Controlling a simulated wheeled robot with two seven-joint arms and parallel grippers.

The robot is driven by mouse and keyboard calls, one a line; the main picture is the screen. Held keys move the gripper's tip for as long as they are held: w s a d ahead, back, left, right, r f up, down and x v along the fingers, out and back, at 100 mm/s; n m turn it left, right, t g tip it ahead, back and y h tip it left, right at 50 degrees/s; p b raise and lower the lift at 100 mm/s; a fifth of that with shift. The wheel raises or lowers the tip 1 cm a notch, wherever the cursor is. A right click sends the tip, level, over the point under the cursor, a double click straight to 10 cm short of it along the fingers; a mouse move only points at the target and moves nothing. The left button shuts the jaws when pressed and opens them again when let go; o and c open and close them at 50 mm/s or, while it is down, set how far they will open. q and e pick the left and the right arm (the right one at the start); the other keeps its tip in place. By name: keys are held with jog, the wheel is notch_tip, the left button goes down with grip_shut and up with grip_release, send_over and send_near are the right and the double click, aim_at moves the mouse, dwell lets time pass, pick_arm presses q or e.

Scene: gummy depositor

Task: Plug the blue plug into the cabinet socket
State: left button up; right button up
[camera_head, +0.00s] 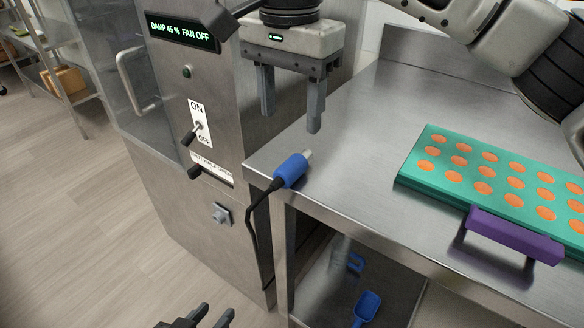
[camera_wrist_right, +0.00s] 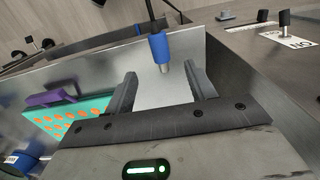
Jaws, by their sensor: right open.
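The blue plug (camera_head: 290,171) lies at the near left corner of the steel table, its metal tip pointing away from the edge. A black cable runs from its back end down over the edge. My right gripper (camera_head: 290,115) is open and empty above and behind the plug. In the right wrist view the plug (camera_wrist_right: 159,47) appears beyond the gap between the right fingers (camera_wrist_right: 165,85).
A green tray (camera_head: 408,176) with orange gummies and a purple handle (camera_head: 512,236) sits on the table's right. The cabinet carries an ON/OFF switch (camera_head: 198,126) and a dark knob below. A blue scoop (camera_head: 367,305) lies on the lower shelf. The table's middle is clear.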

aim_at(292, 161)
notch_tip(292, 161, down, 10)
jog(key=shift+d+r, duration=0.15)
jog(key=shift+r, duration=0.05)
dwell(0.3)
jog(key=c, duration=1.1)
grip_shut()
jog(key=shift+c, duration=0.3)
grip_release()
jog(key=shift+w+r, duration=0.1)
